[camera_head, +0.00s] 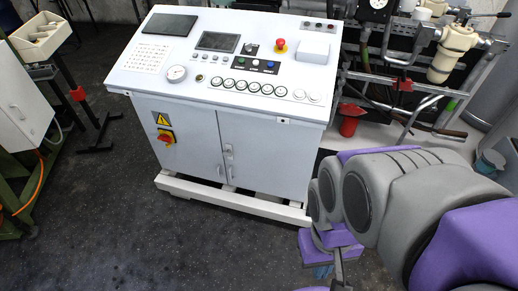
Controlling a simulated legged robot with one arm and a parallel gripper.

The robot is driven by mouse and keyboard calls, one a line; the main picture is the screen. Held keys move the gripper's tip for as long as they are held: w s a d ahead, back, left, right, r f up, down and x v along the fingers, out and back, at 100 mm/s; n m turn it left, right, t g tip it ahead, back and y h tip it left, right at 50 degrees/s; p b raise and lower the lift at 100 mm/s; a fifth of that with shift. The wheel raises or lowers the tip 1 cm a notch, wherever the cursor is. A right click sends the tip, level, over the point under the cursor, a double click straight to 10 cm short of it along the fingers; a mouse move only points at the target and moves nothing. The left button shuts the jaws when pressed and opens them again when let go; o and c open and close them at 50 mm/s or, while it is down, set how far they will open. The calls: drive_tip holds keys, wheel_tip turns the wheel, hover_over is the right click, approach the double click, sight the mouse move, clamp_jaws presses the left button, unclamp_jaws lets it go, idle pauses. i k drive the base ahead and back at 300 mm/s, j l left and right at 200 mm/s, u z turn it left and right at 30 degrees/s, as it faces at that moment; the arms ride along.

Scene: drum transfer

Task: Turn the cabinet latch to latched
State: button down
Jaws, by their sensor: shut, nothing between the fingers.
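The white cabinet (190,150) stands upright in the middle, under a sloped control panel. Its two front doors look closed. My grey and purple arm comes in from the right. What appears to be my gripper (338,268) is at the bottom, right of and below the cabinet. It is shut and empty, apart from the latch. My arm links hide part of it.
A white base frame (230,203) juts out under the cabinet. Pipework with a red funnel (350,122) stands at right. A green-legged bench (20,170) is at left. The dark floor in front is clear.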

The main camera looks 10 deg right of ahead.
sight(228, 154)
drive_tip(key=j+z, duration=0.25)
drive_tip(key=z, duration=0.25)
drive_tip(key=j+z, duration=0.3)
drive_tip(key=z, duration=0.2)
drive_tip(key=j+z, duration=0.6)
drive_tip(key=z, duration=0.35)
drive_tip(key=k+j+z, duration=0.1)
drive_tip(key=k+j, duration=0.15)
drive_tip(key=j, duration=0.25)
drive_tip(key=k+j+z, duration=0.1)
drive_tip(key=k+j, duration=0.2)
drive_tip(key=j, duration=0.15)
drive_tip(key=k+j+z, duration=0.1)
drive_tip(key=k+j, duration=0.15)
drive_tip(key=j, duration=0.2)
drive_tip(key=k+j+z, duration=0.1)
drive_tip(key=k+j, duration=0.2)
drive_tip(key=j, duration=0.1)
